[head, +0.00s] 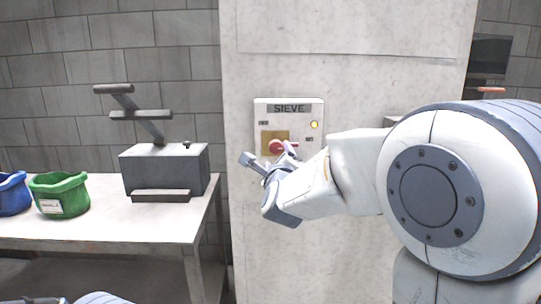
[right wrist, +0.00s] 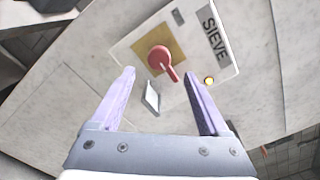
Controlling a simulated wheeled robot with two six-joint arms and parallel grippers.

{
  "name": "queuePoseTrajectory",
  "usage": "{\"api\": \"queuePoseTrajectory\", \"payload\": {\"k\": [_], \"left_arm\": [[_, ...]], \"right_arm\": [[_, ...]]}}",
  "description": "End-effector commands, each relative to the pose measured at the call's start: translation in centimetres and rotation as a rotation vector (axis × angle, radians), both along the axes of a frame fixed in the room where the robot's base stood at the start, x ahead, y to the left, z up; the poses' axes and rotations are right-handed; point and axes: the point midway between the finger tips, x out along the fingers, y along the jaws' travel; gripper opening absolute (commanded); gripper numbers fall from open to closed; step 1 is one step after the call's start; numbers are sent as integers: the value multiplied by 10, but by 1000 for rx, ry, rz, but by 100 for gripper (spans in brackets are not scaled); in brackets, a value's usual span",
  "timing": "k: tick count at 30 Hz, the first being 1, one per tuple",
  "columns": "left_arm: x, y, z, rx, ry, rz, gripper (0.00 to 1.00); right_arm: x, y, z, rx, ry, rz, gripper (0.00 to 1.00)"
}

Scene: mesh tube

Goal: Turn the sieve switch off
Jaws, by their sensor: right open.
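The sieve switch box (head: 289,108) is a pale panel on a concrete pillar, labelled SIEVE, with OFF marked at left and ON at right. Its red rotary handle (head: 276,146) sits on a yellow plate and points right, toward ON. A small yellow lamp (head: 314,125) on the box is lit. The red handle also shows in the right wrist view (right wrist: 160,58), ahead of the fingertips. My right gripper (right wrist: 158,76) is open and empty, in front of the box, with no visible contact with the handle.
A pale table (head: 110,222) at left holds a grey machine (head: 165,172) with a lever stand, a green bin (head: 60,193) and a blue bin (head: 12,193). A small pale flat piece (right wrist: 151,97) juts out beside the handle. The pillar (head: 345,80) is otherwise bare around the box.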

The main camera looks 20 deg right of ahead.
Motion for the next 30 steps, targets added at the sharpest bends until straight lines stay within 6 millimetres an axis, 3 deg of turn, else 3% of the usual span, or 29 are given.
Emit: {"api": "queuePoseTrajectory", "payload": {"k": [9, 15, 27, 28, 30], "left_arm": [[0, 0, 12, 0, 0, 0, 50], [0, 0, 17, 0, 0, 0, 50], [0, 0, 17, 0, 0, 0, 50], [0, 0, 17, 0, 0, 0, 50], [0, 0, 17, 0, 0, 0, 50]], "right_arm": [[56, -15, 1, -2, 4, 2, 79], [82, -22, 1, -4, 5, 4, 79], [91, -24, 0, -4, 5, 5, 79], [91, -24, 0, -4, 5, 5, 75], [91, -24, 0, -4, 5, 5, 48]]}}
